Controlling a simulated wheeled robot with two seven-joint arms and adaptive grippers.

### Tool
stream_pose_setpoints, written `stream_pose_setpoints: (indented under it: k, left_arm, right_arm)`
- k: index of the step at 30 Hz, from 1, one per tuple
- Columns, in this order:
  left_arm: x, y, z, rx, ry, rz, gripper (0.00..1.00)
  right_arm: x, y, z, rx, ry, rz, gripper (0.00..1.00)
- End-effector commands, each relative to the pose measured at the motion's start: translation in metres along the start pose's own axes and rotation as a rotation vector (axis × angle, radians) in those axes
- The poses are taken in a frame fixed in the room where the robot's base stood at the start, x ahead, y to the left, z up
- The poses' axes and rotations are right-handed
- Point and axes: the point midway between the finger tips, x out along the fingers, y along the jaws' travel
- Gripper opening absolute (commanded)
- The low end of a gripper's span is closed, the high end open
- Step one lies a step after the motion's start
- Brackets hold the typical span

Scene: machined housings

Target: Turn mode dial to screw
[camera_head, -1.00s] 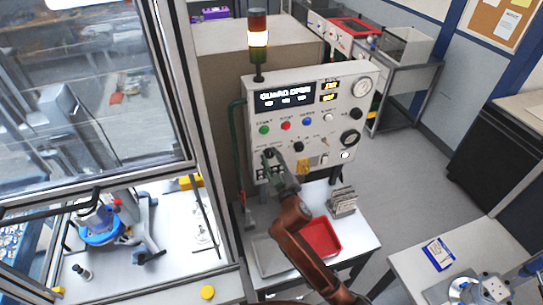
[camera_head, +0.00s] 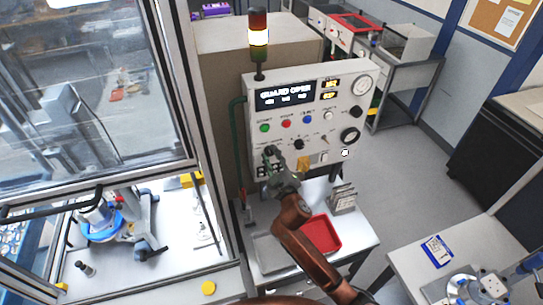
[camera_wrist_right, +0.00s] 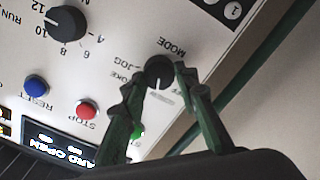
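The mode dial (camera_wrist_right: 158,72) is a small round black knob on the grey control panel (camera_head: 340,108). In the right wrist view its white mark points toward the bottom of the picture. My right gripper (camera_wrist_right: 160,74) has one dark green fingertip on each side of the dial, very close to it. Whether both fingertips touch it is unclear. The fingers hide part of the labels around it; MODE and JOG are legible. In the head view my right gripper (camera_head: 276,158) covers the panel's lower left corner. My left gripper is not in view.
A larger black knob (camera_wrist_right: 69,23) and blue and red buttons sit near the dial on the panel. The lit display (camera_head: 285,95) reads GUARD OPEN. Below are a red tray (camera_head: 321,236) and a grey rack (camera_head: 342,198). A glazed guard frame stands at left.

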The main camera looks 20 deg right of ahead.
Motion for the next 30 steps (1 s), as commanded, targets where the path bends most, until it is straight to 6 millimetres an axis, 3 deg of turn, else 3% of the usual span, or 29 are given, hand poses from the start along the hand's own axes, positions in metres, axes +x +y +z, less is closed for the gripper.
stream_pose_setpoints:
  k: [6,17,20,30]
  left_arm:
    - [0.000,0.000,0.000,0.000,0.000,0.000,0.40]
    - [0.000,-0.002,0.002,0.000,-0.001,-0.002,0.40]
    - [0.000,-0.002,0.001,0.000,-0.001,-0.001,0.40]
    - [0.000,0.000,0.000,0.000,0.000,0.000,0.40]
  right_arm:
    - [0.000,0.000,0.000,0.001,0.000,0.000,0.44]
    - [-0.005,0.000,0.001,0.001,-0.001,-0.001,0.45]
    - [-0.017,-0.001,0.001,0.003,-0.001,-0.001,0.45]
    - [-0.086,-0.001,0.001,0.002,-0.002,-0.001,0.45]
